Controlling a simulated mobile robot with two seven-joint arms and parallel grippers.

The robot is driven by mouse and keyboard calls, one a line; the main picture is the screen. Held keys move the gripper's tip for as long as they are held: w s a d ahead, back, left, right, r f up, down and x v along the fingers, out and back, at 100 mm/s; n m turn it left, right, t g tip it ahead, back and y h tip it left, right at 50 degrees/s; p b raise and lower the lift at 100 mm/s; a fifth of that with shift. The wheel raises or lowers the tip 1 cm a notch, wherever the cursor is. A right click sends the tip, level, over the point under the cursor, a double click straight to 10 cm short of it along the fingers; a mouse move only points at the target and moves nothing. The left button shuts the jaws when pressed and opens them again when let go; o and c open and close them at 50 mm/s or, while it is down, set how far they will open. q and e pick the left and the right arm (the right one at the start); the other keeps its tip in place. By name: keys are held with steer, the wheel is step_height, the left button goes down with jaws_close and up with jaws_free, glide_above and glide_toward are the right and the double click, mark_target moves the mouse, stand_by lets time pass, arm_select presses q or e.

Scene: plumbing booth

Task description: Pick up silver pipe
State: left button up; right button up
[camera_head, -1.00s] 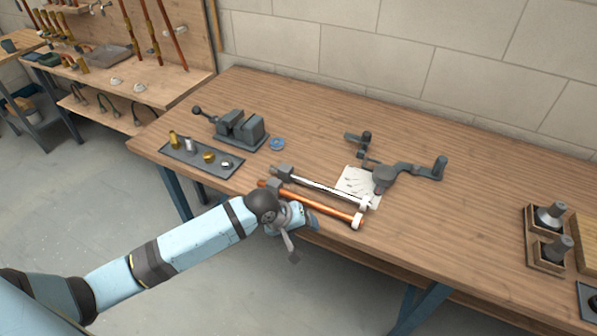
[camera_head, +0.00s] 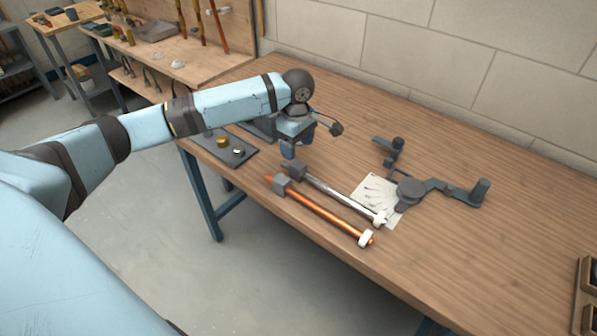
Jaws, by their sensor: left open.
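The silver pipe (camera_head: 336,194) lies on the workbench, behind and parallel to the copper pipe (camera_head: 325,210). A grey block holds its left end and a white block its right end. My left gripper (camera_head: 288,150) is open and empty, pointing down above the bench just beyond the left end of the silver pipe. It is apart from the pipe. My left arm hides most of the vise behind it. My right gripper is not in view.
A dark tray (camera_head: 243,158) with small fittings lies left of my gripper. A white sheet (camera_head: 365,196) and a grey pipe bender (camera_head: 440,187) lie right of the pipes. The bench's right front area (camera_head: 460,270) is clear.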

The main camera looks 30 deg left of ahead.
mark_target(298, 164)
arm_select(q)
step_height(298, 164, down, 9)
steer(key=shift+w+r, duration=0.1)
steer(key=shift+r, duration=0.05)
steer(key=c, duration=1.1)
steer(key=shift+c, duration=0.2)
steer(key=shift+r, duration=0.15)
